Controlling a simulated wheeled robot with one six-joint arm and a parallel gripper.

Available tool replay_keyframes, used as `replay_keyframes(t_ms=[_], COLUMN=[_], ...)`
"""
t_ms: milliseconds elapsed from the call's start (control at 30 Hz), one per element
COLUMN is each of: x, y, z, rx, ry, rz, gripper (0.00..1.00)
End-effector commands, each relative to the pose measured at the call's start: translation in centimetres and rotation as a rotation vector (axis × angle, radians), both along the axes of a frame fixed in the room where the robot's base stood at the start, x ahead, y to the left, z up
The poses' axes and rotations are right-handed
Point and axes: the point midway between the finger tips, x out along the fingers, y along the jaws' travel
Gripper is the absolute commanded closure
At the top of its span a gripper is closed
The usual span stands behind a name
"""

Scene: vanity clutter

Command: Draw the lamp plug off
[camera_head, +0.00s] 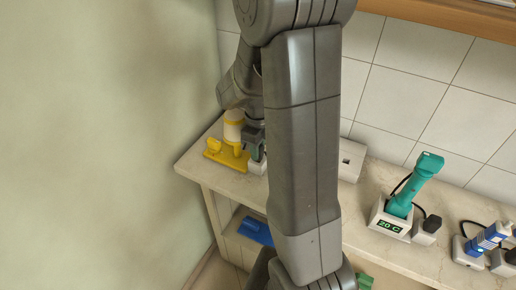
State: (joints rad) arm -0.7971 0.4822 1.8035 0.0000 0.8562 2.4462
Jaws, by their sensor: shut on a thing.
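A yellow lamp (228,156) with a white upright cylinder (234,124) stands at the left end of the counter. A white socket block (257,166) sits just to its right, partly behind my arm. My gripper (254,147) points down at the top of this block, beside the lamp. It is shut on the lamp plug, which is mostly hidden by the fingers. I cannot tell whether the plug is still seated in the block.
A white slotted box (350,160) stands behind my arm. A teal device (415,186) stands in a white cradle (390,226) beside a dark plug (432,224). A blue-and-white device (487,238) stands far right. A blue item (256,231) lies below the counter (400,262).

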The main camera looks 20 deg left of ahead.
Motion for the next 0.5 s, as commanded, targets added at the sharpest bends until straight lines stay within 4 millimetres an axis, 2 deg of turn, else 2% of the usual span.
replay_keyframes(t_ms=[500], x=[0.0], y=[0.0], z=[3.4], rx=[0.001], ry=[-0.001], rz=[0.000], gripper=[0.97])
